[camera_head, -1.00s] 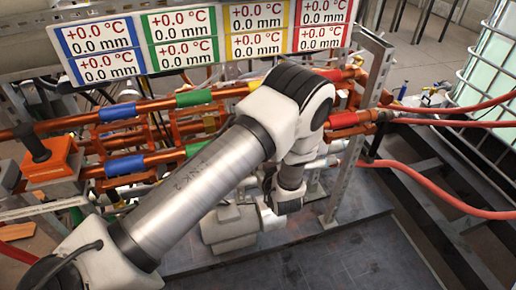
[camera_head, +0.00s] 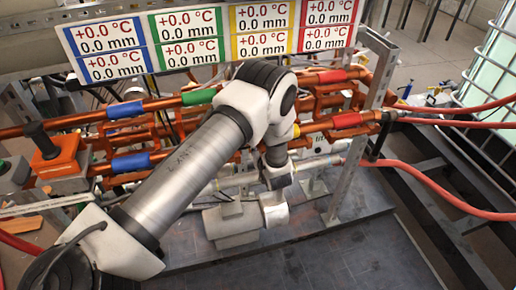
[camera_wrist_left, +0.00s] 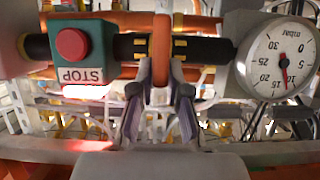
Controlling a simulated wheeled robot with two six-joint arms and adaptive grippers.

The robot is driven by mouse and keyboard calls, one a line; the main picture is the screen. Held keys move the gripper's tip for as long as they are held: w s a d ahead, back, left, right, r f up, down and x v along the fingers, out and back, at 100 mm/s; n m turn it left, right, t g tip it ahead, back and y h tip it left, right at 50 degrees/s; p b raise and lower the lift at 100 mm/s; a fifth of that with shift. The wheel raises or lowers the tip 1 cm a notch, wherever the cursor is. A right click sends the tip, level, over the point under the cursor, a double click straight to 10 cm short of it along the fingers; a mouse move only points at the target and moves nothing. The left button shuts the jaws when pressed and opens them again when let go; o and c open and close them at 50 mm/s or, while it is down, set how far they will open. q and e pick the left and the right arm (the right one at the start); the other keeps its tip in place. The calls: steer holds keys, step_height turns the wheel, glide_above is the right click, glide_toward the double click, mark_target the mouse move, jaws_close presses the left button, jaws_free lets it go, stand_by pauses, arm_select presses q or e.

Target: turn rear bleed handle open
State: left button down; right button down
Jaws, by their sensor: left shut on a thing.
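In the left wrist view my left gripper (camera_wrist_left: 161,82) is shut on an orange upright handle (camera_wrist_left: 161,45), with one grey finger on each side of it. I take this to be the rear bleed handle; no label on it is readable. The handle crosses in front of a dark horizontal pipe (camera_wrist_left: 196,47) with brass rings. In the head view my left arm comes in from the left and hides the fingertips and the handle. My right gripper is in neither view.
In the left wrist view a green STOP box (camera_wrist_left: 92,44) with a red button is left of the handle, and a round gauge (camera_wrist_left: 279,58) is right of it. In the head view, copper pipes (camera_head: 150,104) run behind my arm and red hoses (camera_head: 440,199) lead right.

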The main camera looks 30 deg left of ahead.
arm_select(q)
steer(key=shift+s+a, duration=0.1)
steer(key=shift+s+a+f+n+t+h+b, duration=0.4)
steer(key=shift+n+t+b, duration=0.75)
steer(key=shift+n+b, duration=1.3)
steer(key=shift+s+a+f+n+t+h+b, duration=0.2)
steer(key=shift+f+n+t+h+b, duration=0.25)
steer(key=shift+n+t+b, duration=1.85)
steer(key=shift+s+a+f+n+g+h+b, duration=0.15)
steer(key=shift+s+f+n+h+b, duration=0.3)
steer(key=shift+n+b, duration=2.1)
steer(key=shift+w+m+b, duration=0.1)
steer(key=shift+m+b, duration=0.9)
steer(key=c, duration=1.1)
jaws_free()
steer(key=shift+c, duration=0.2)
